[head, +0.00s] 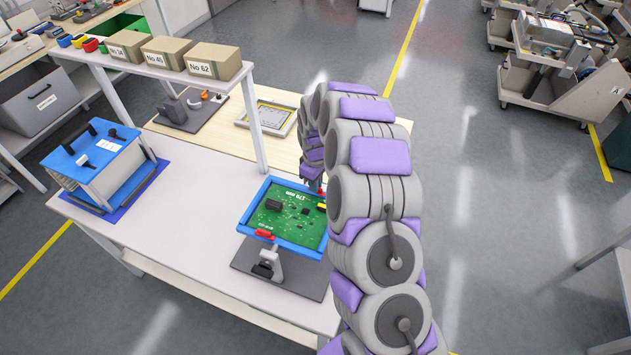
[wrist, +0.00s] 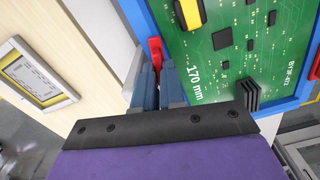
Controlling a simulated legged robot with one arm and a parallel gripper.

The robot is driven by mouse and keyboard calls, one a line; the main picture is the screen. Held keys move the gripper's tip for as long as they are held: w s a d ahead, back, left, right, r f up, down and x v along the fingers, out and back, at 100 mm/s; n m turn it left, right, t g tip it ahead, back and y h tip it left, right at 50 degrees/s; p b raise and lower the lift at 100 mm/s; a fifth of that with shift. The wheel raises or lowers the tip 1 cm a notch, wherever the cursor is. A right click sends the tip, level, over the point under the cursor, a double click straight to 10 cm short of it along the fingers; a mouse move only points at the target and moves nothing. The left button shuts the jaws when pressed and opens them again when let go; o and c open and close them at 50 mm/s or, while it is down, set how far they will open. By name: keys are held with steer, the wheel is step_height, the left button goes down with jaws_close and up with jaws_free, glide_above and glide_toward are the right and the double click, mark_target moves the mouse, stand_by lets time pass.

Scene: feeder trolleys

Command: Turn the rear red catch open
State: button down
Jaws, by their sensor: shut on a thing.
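A green circuit board (head: 290,222) marked 170 mm lies in a blue frame (head: 249,213) on a tilted stand. The front red catch (head: 265,234) sits on the frame's near edge. The rear red catch (wrist: 156,50) shows in the wrist view at the edge of the blue frame, and a bit of red shows beside my arm in the head view. My gripper (wrist: 159,74) is shut on the rear catch, with its two blue-grey fingers on either side of it. The fingers hide part of the catch, so its turn angle is hard to tell. My arm hides the gripper in the head view.
The stand has a dark base plate (head: 300,281) on the white table (head: 185,212). A grey and yellow frame (head: 268,117) lies on the wooden top behind. A shelf with several labelled boxes (head: 215,62) stands at the back. A blue-topped unit (head: 95,150) stands at left.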

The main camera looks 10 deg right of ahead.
steer(key=shift+r+n, duration=0.1)
steer(key=shift+n, duration=1.1)
steer(key=shift+w, duration=0.1)
steer(key=c, duration=1.2)
jaws_free()
step_height(320, 180, up, 17)
steer(key=shift+a+r+p, duration=0.1)
steer(key=shift+p, duration=0.55)
